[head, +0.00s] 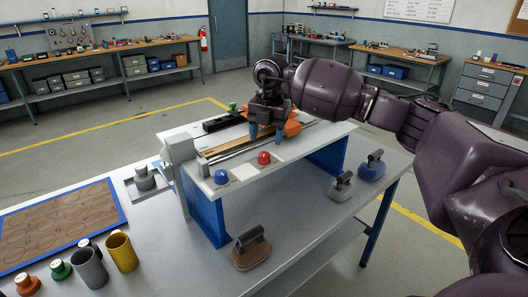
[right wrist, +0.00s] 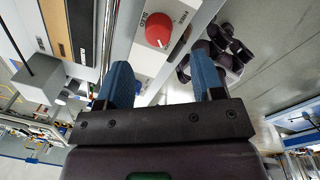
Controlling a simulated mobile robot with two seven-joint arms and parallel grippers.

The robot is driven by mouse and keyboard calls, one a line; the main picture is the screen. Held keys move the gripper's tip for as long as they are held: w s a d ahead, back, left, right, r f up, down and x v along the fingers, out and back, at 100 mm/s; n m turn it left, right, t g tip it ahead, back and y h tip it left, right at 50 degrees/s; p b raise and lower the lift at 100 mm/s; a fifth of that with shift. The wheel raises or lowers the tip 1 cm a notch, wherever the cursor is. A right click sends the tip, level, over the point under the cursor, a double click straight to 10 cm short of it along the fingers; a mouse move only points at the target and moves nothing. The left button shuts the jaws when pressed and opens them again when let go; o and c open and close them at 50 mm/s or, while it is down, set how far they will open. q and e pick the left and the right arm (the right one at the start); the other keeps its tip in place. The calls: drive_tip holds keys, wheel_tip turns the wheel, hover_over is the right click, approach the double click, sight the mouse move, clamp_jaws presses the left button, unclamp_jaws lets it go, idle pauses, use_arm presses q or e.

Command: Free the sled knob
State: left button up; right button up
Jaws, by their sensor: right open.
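A red knob (head: 264,157) sits on the front strip of the white-topped test bench. Nothing shows between the fingers. My left gripper is out of view.
An orange block (head: 292,129) stands beside my right gripper near the rail (head: 232,149). Weights with handles (head: 251,249) stand on the grey table (head: 300,235). Cups (head: 122,252) and a blue-edged wooden board (head: 60,222) are at the left.

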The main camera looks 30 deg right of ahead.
sight(264, 154)
drive_tip(key=shift+w+a+f+p, duration=0.1)
drive_tip(key=shift+w+f+p, duration=0.05)
drive_tip(key=shift+f, duration=1.4)
drive_tip(key=shift+w+a+f+p, duration=0.1)
drive_tip(key=shift+f+p, duration=0.05)
drive_tip(key=shift+f, duration=1.4)
drive_tip(key=shift+c, duration=0.2)
drive_tip(key=c, duration=0.9)
